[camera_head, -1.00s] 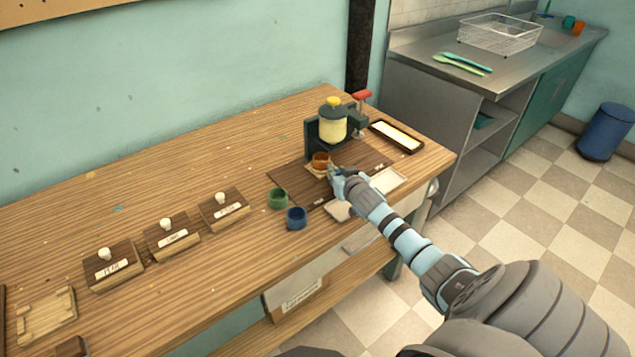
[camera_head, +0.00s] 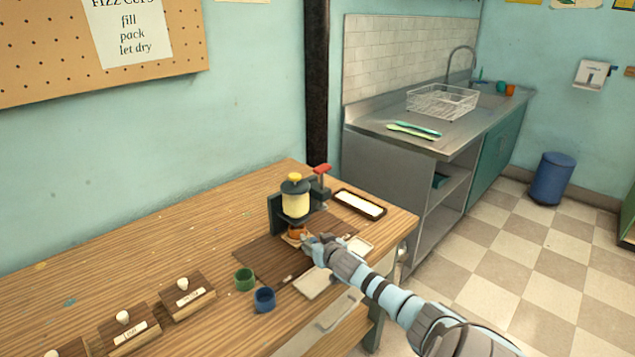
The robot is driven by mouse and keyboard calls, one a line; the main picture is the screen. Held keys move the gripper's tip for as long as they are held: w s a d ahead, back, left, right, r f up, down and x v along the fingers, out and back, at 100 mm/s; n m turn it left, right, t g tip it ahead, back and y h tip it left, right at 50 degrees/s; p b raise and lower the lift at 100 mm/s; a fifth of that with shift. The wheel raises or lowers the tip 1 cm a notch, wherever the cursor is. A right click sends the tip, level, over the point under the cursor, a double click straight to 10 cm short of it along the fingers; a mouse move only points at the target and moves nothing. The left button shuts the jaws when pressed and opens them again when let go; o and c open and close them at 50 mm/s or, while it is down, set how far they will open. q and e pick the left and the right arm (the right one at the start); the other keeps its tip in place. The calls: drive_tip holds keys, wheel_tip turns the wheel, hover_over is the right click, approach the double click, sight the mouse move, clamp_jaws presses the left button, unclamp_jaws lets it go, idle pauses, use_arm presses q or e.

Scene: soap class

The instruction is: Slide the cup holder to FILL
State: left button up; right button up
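The cup holder (camera_head: 288,241) is a small light wooden piece on the dark brown board (camera_head: 258,256). An orange-brown cup (camera_head: 297,231) sits on it, below the dispenser (camera_head: 295,203), which has a pale yellow container and a yellow knob. My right gripper (camera_head: 309,243) is at the right front side of the holder, close to it or touching it. Its fingers are small and partly hidden, so I cannot tell whether they are open or shut. The FILL label cannot be read at this size. My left gripper is out of view.
A green cup (camera_head: 244,279) and a blue cup (camera_head: 264,299) stand left of the board. White trays (camera_head: 312,283) lie near the front edge. A dark-framed tray (camera_head: 360,204) lies right of the dispenser, which has a red handle (camera_head: 322,169). Wooden blocks with white knobs (camera_head: 187,298) stand at left.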

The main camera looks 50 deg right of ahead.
drive_tip(key=v, duration=1.2)
drive_tip(key=shift+f, duration=0.1)
